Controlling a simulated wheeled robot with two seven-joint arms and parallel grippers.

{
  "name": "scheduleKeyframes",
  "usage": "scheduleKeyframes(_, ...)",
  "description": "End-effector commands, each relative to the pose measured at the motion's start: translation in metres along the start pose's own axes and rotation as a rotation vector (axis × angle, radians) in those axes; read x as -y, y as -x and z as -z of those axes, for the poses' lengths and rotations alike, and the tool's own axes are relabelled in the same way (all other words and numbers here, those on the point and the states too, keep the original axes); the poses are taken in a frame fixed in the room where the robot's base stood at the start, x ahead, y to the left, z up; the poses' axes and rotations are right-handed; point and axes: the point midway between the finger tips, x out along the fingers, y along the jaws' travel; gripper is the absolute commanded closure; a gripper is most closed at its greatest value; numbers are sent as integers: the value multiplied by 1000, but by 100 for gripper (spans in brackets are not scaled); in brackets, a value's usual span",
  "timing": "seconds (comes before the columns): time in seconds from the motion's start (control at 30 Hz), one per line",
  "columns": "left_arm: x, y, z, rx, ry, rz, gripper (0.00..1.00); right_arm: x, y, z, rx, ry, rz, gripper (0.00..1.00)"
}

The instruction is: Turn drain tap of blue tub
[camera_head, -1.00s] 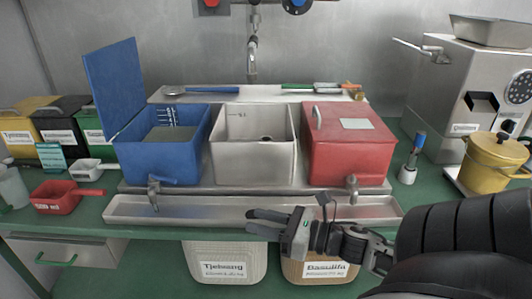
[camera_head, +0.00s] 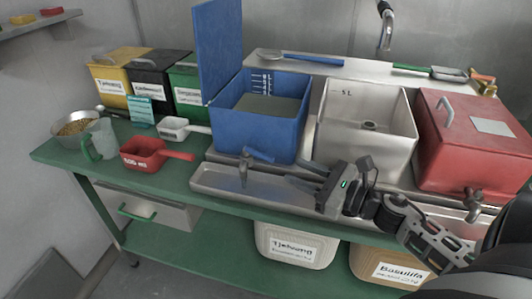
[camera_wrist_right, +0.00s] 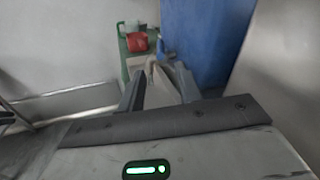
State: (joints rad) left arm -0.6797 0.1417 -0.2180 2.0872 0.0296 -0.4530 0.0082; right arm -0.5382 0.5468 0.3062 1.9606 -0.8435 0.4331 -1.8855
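The blue tub (camera_head: 257,137) stands at the back of the green table, with its blue lid (camera_head: 218,48) raised. Its grey drain tap (camera_head: 244,172) sticks out at the lower front, above the metal trough. My right gripper (camera_head: 297,171) is to the right of this tap, apart from it, with its fingers pointing left towards it. In the right wrist view its two fingers (camera_wrist_right: 159,74) are spread and hold nothing. My left gripper is not in view.
A metal trough (camera_head: 215,184) runs under the taps. A red scoop (camera_head: 143,153), a white scoop (camera_head: 174,129) and a jug (camera_head: 100,140) lie or stand to the left.

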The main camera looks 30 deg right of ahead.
Motion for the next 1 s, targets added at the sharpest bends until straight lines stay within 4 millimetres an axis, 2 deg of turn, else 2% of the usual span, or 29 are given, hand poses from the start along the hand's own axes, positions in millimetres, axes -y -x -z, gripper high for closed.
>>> scheduleKeyframes(0.03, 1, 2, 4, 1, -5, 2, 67, 1, -13, -4, 3, 3, -2, 66)
scheduleKeyframes(0.2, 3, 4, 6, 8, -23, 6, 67, 1, -49, -4, 3, 2, 0, 66)
scheduleKeyframes(0.4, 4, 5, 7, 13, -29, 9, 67, 1, -80, -2, 1, -1, 2, 66)
scheduleKeyframes(0.6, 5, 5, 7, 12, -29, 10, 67, 0, -92, 0, -1, -1, 0, 66)
scheduleKeyframes(0.87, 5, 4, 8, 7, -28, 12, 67, 0, -94, 1, -1, -1, 1, 66)
scheduleKeyframes(0.9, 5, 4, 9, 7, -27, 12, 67, 0, -93, 1, -1, -1, 1, 71)
scheduleKeyframes(1.0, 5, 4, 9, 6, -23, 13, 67, 0, -93, 0, -1, -1, 0, 99)
